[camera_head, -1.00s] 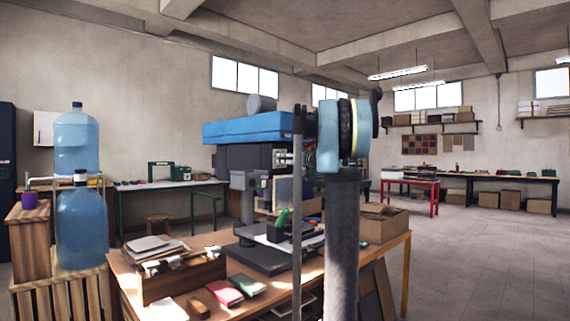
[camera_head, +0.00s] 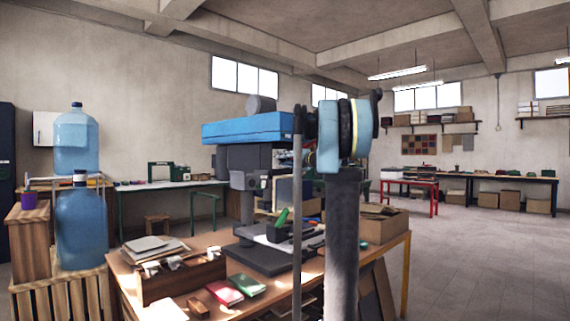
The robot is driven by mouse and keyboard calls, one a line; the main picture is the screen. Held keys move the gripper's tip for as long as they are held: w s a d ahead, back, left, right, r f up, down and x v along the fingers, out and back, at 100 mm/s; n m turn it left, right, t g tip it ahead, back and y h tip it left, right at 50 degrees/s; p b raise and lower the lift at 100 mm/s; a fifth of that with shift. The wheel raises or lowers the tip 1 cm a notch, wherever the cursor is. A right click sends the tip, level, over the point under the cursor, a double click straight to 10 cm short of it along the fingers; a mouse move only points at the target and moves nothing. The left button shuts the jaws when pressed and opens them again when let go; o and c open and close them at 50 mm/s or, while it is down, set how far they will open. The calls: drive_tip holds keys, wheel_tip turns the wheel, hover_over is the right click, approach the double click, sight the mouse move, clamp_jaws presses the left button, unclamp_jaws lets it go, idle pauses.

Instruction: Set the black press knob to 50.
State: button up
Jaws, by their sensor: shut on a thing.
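A press with a blue top (camera_head: 255,128) and a dark grey body stands on the wooden worktable (camera_head: 128,265). Its flat black base (camera_head: 258,260) rests on the tabletop. I cannot make out the black knob or its setting; my arm covers the right side of the press. My raised arm, with its blue and black joint, stands close in front of the camera. I cannot see my gripper or its fingertips.
A wooden tray of papers (camera_head: 170,280), a red booklet (camera_head: 225,292), a green booklet (camera_head: 250,286) and a cardboard box (camera_head: 382,225) are on the worktable. Water bottles (camera_head: 78,225) stand at the left. The floor at the right (camera_head: 490,265) is clear.

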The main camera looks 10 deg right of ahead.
drive_tip(key=m, duration=1.8)
drive_tip(key=shift+d, duration=0.1)
drive_tip(key=shift+m, duration=0.4)
drive_tip(key=o, duration=1.1)
drive_tip(key=v, duration=1.1)
drive_tip(key=shift+s+d+f, duration=0.1)
drive_tip(key=shift+s+d, duration=0.15)
drive_tip(key=shift+s, duration=0.05)
